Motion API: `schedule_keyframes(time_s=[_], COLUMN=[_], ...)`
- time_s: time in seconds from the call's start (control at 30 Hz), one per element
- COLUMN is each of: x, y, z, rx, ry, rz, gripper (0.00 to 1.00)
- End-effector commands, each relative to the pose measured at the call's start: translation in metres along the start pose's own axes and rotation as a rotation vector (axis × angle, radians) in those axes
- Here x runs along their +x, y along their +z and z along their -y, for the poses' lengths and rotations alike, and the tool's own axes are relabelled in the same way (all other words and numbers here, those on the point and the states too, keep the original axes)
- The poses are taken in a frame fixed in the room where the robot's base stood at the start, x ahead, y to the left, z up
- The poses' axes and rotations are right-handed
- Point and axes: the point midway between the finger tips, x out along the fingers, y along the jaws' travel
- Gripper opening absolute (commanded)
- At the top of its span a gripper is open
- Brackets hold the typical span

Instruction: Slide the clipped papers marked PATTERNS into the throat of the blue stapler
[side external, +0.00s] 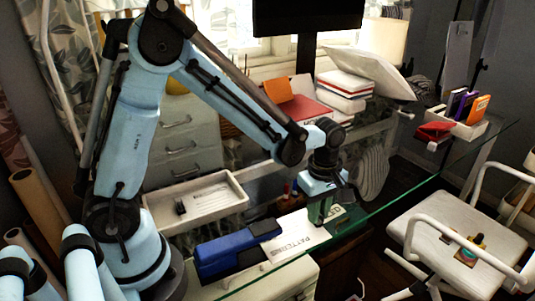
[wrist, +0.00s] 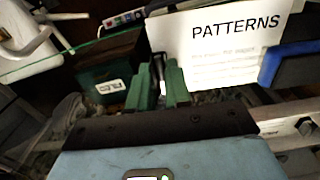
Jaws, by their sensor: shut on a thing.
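The white papers marked PATTERNS (side external: 292,238) lie at the right end of the blue stapler (side external: 230,252) on the glass desk. In the wrist view the papers (wrist: 222,48) show their large print, and the stapler's blue end (wrist: 288,62) overlaps their right edge. I cannot tell how deep the papers reach into the throat. My gripper (side external: 321,220) points down at the papers' end away from the stapler. Its green fingers (wrist: 160,84) are close together, shut on the papers' near edge. The clip is not clearly visible, and the grip point is partly hidden.
A white tray (side external: 200,202) with a small dark object stands behind the stapler. A dark green labelled box (wrist: 108,72) is left of the fingers in the wrist view. A white chair (side external: 445,232) stands beyond the glass edge. The glass to the right (side external: 425,178) looks clear.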

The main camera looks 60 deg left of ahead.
Motion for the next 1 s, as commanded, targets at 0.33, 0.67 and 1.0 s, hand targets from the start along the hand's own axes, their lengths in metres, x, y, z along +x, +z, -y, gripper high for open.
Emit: schedule_keyframes(time_s=[0.33,0.67,1.0], x=[0.000,0.000,-0.010], y=[0.000,0.000,0.000], z=[0.002,0.002,0.002], rx=[0.000,0.000,0.000], ry=[0.000,0.000,0.000], rz=[0.000,0.000,0.000], gripper=[0.00,0.48,0.48])
